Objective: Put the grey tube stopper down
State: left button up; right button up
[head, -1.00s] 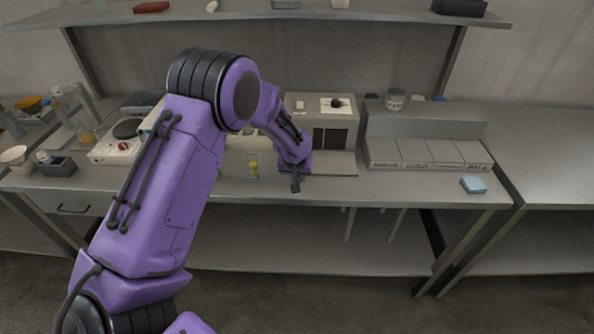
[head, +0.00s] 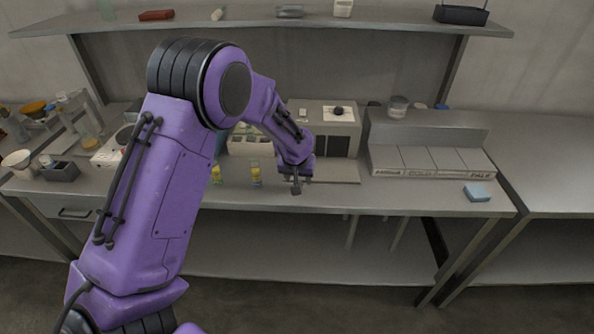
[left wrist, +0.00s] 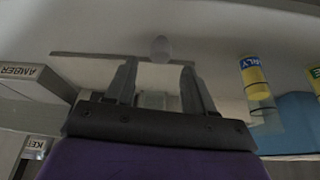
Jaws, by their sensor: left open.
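My left gripper (head: 296,187) is above the front part of the bench, just right of a yellow-labelled tube (head: 256,173). In the left wrist view its two fingers (left wrist: 160,68) are apart, with nothing seen clasped between them. A small grey rounded piece (left wrist: 161,48), which looks like the grey tube stopper, lies just beyond the fingertips, between their lines. It appears to rest on a pale surface; whether a finger touches it I cannot tell. I cannot make it out in the head view. My right gripper is not in view.
A second yellow-labelled tube (head: 216,174) stands left of the first. A thin grey board (head: 336,171) lies in front of a boxy device (head: 333,128). Labelled bins (head: 431,160) and a blue pad (head: 477,192) are to the right. The bench front between board and pad is clear.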

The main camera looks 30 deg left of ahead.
pick_arm(q)
jog(key=v, duration=0.9)
jog(key=s+d+f, duration=0.2)
jog(key=s+f, duration=0.2)
jog(key=f, duration=0.4)
jog(key=s+d+f+h, duration=0.15)
jog(key=s+f, duration=0.25)
jog(key=f, duration=0.4)
jog(key=s+d+f, duration=0.2)
jog(key=s+f, duration=0.3)
jog(key=f, duration=0.2)
jog(key=s+f+n+y, duration=0.1)
jog(key=s+f, duration=0.2)
jog(key=s, duration=0.7)
jog(key=s+f+n+y, duration=0.1)
jog(key=s+f+y, duration=0.1)
jog(key=s, duration=0.8)
jog(key=shift+s+a+f+g+b, duration=0.4)
jog(key=shift+a+f, duration=0.1)
jog(key=shift+f, duration=0.3)
